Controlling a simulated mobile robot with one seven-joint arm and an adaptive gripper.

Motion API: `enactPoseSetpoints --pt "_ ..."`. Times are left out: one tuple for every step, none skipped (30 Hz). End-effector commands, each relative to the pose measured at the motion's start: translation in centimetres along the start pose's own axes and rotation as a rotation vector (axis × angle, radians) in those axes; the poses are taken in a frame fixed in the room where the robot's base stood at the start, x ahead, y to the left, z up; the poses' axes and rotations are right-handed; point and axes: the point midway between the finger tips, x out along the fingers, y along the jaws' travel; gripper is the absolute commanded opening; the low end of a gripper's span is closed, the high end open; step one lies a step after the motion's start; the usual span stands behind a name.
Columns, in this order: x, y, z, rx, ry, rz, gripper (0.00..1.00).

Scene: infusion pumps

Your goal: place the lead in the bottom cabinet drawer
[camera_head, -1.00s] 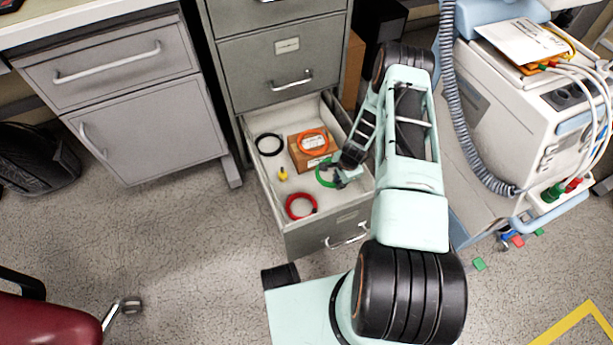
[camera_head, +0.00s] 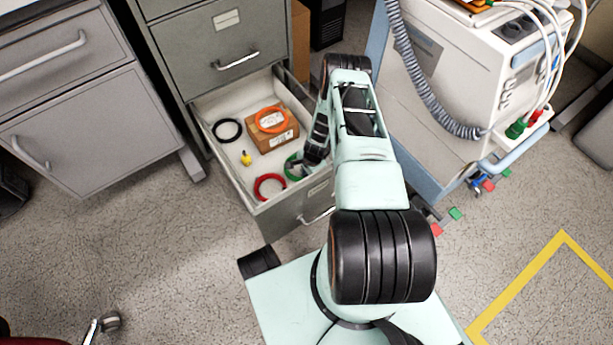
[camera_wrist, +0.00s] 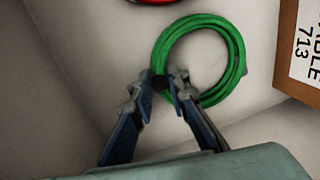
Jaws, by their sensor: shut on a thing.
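The bottom drawer (camera_head: 288,213) of the grey filing cabinet (camera_head: 207,52) is pulled out. A coiled green lead (camera_head: 291,169) is inside it near the right wall, partly hidden by my arm. In the wrist view, the green lead (camera_wrist: 239,58) is a round coil above the pale drawer floor. My gripper (camera_wrist: 164,83) is shut on the coil's near left edge. In the head view, my gripper (camera_head: 304,164) is low inside the drawer. Whether the coil touches the floor is unclear.
The drawer also holds a cardboard box (camera_head: 278,138) with an orange coil (camera_head: 272,120) on top, a black coil (camera_head: 227,130), a red coil (camera_head: 269,187) and a small yellow object (camera_head: 246,158). A white medical cart (camera_head: 450,90) stands to the right.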

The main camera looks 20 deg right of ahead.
Motion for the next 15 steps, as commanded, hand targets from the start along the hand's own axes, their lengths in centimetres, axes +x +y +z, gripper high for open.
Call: enactPoseSetpoints --pt "-0.15 -0.14 -0.05 0.0 0.001 -0.002 0.0" --pt "-0.15 -0.14 -0.05 0.0 0.001 -0.002 0.0" --pt "-0.16 -0.13 -0.04 0.0 0.001 -0.002 0.0" --pt "-0.15 -0.12 -0.04 0.0 0.001 -0.002 0.0" --pt "-0.1 -0.1 -0.03 0.0 0.001 -0.001 0.0" --pt "0.0 -0.06 -0.02 0.0 0.001 -0.001 0.0" --pt "0.11 -0.02 -0.01 0.0 0.001 -0.001 0.0" --pt "0.11 0.01 0.0 0.0 0.0 0.0 0.17" --pt "0.09 0.0 0.0 0.0 0.0 0.0 0.21" --pt "0.09 0.0 0.0 0.0 0.0 0.0 0.25" --pt "0.08 0.0 0.0 0.0 0.0 0.0 0.28" --pt "0.08 -0.01 -0.01 0.0 0.0 0.0 0.32" --pt "0.08 -0.01 -0.01 0.0 0.0 0.0 0.32" --pt "0.08 -0.01 -0.01 0.0 0.0 0.0 0.32" --pt "0.08 0.0 -0.01 0.0 0.0 0.0 0.32"
